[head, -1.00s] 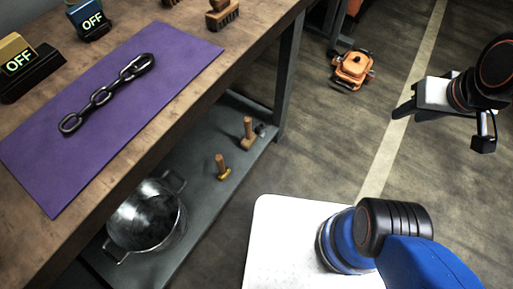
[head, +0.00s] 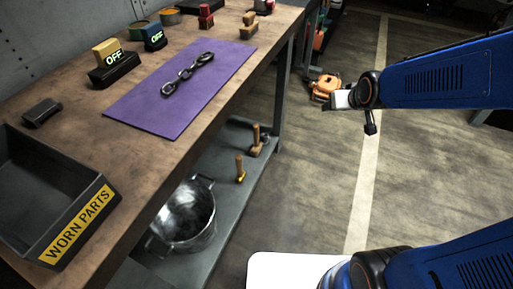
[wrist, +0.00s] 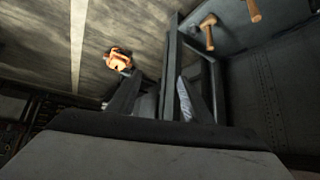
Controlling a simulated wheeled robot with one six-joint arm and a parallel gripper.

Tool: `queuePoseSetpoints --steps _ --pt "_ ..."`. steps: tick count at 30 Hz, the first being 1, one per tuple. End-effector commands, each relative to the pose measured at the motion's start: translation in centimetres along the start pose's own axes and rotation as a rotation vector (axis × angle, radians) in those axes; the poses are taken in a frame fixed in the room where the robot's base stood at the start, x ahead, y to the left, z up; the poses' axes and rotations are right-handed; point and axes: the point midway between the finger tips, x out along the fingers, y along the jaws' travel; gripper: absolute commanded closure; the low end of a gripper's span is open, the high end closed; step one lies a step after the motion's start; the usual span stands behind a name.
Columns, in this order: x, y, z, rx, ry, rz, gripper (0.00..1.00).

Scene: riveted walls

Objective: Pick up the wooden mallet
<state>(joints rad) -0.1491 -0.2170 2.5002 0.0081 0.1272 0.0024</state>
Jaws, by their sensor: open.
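Two tools with upright wooden handles stand on the grey lower shelf under the workbench in the head view. The farther one (head: 256,141) has a wooden-looking head at its foot and looks like the wooden mallet. The nearer one (head: 240,169) has a yellowish, brassy head. Two wooden handles also show at the top right of the wrist view, one at the left (wrist: 209,33) and one at the right (wrist: 253,10); I cannot tell which is the mallet. My gripper (head: 327,104) is open and empty, out over the floor to the right of the shelf. Its fingers (wrist: 158,80) are apart.
A metal pot (head: 185,218) stands on the shelf nearer me. The bench (head: 140,170) above carries a purple mat (head: 150,112) with a chain (head: 188,73), and a WORN PARTS bin (head: 60,215). A bench leg (head: 281,98) stands beyond the tools. An orange machine (head: 322,86) sits on the floor.

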Motion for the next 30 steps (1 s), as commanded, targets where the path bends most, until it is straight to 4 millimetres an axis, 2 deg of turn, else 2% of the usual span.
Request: queuePoseSetpoints --steps 1,3,14,23,30 --pt "1.7 -0.5 -0.4 -0.007 0.011 -0.007 0.54" --pt "3.8 -1.2 -1.1 -0.015 0.039 -0.016 0.54" --pt "13.7 -5.2 -2.9 -0.054 0.18 -0.062 0.54" --pt "21.1 -9.0 -2.2 -0.082 0.298 -0.103 0.54" --pt "26.2 -12.1 -0.3 -0.103 0.392 -0.139 0.54"
